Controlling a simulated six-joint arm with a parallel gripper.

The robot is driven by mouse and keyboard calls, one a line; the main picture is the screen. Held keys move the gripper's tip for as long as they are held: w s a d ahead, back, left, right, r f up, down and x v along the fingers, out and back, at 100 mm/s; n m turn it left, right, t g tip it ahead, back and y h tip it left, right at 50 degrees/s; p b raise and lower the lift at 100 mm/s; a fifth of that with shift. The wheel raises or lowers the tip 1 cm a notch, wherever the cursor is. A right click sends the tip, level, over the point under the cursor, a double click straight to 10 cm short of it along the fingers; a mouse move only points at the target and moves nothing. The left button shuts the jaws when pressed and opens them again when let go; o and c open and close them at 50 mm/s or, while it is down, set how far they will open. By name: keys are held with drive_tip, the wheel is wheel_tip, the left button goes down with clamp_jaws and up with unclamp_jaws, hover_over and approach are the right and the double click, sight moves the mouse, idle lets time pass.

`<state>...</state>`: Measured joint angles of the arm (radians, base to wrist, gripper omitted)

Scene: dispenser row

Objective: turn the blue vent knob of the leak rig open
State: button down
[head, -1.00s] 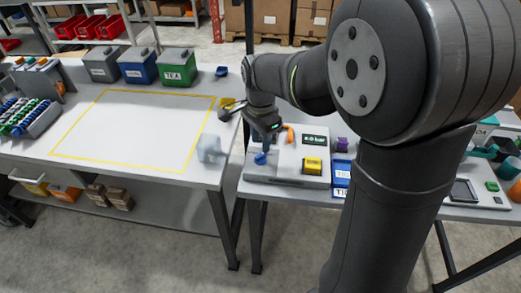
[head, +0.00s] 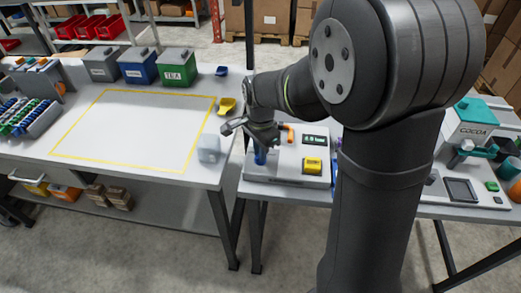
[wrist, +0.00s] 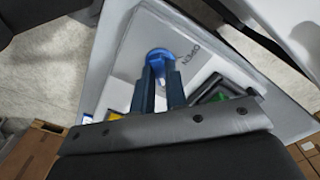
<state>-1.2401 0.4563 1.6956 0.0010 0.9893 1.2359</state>
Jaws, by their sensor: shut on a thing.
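The leak rig (head: 288,177) is a light grey box at the front of the right-hand bench. Its blue vent knob (head: 260,157) is near the left front corner, partly hidden by my gripper (head: 261,149). In the wrist view the round blue knob (wrist: 160,52) lies at the tips of my gripper's two dark blue fingers (wrist: 161,72). The fingers are shut on the knob from above. The word OPEN is printed on the rig to the right of the knob in the wrist view. How far the knob is turned cannot be told.
The rig also carries an orange lever (head: 289,132), a small display (head: 315,140) and a yellow block (head: 312,166). A clear box (head: 209,149) stands on the left bench, near a yellow scoop (head: 227,105). The yellow-outlined area (head: 140,130) is empty.

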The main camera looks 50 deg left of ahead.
drive_tip(key=shift+n, duration=0.3)
drive_tip(key=n, duration=1.3)
drive_tip(key=shift+n, duration=2.1)
drive_tip(key=c, duration=1.4)
unclamp_jaws()
drive_tip(key=shift+c, duration=0.2)
